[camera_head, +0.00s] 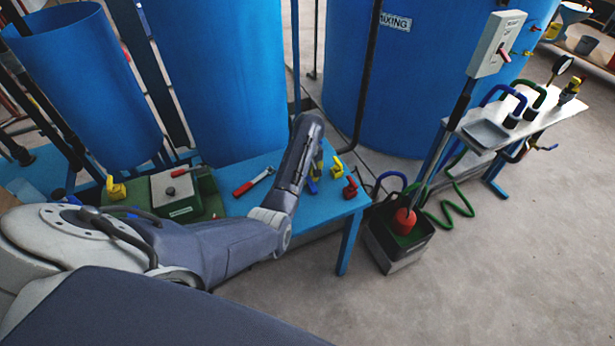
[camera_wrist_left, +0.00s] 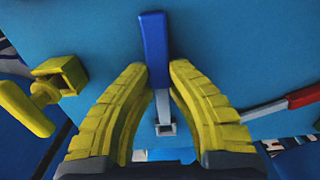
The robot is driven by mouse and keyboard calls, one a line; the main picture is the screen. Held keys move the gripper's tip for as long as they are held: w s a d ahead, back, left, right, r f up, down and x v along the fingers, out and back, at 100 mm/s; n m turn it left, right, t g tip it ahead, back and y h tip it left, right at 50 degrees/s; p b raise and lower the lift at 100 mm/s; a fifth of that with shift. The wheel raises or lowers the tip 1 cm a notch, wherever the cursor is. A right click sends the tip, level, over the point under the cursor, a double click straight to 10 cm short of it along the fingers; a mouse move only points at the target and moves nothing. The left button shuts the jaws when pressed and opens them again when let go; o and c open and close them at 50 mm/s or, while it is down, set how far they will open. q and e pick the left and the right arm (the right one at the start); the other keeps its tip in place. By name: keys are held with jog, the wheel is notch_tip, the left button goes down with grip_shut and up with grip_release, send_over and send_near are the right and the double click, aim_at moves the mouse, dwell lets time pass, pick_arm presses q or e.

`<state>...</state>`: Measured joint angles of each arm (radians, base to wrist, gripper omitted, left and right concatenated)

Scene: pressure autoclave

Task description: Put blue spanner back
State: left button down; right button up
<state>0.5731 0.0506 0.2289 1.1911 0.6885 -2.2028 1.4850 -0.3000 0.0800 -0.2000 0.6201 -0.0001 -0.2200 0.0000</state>
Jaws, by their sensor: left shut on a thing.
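The blue spanner (camera_wrist_left: 155,48) has a blue handle and a grey metal shaft. It lies between the yellow fingers of my left gripper (camera_wrist_left: 160,76), which is shut on it close to where handle and shaft meet. In the head view the left gripper (camera_head: 316,168) is over the right part of the blue table (camera_head: 232,206), and a bit of the blue spanner (camera_head: 312,186) shows below it. Whether the spanner touches the tabletop I cannot tell. My right gripper is not in view.
A red spanner (camera_head: 253,182) lies on the table left of the gripper. A yellow valve (camera_head: 337,168) and a red valve (camera_head: 350,188) are close on its right. A green box (camera_head: 190,205) is further left. Large blue tanks (camera_head: 225,80) stand behind.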

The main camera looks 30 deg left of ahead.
pick_arm(q)
jog(key=shift+f, duration=0.15)
jog(key=c, duration=1.3)
grip_release()
jog(key=shift+o, duration=0.2)
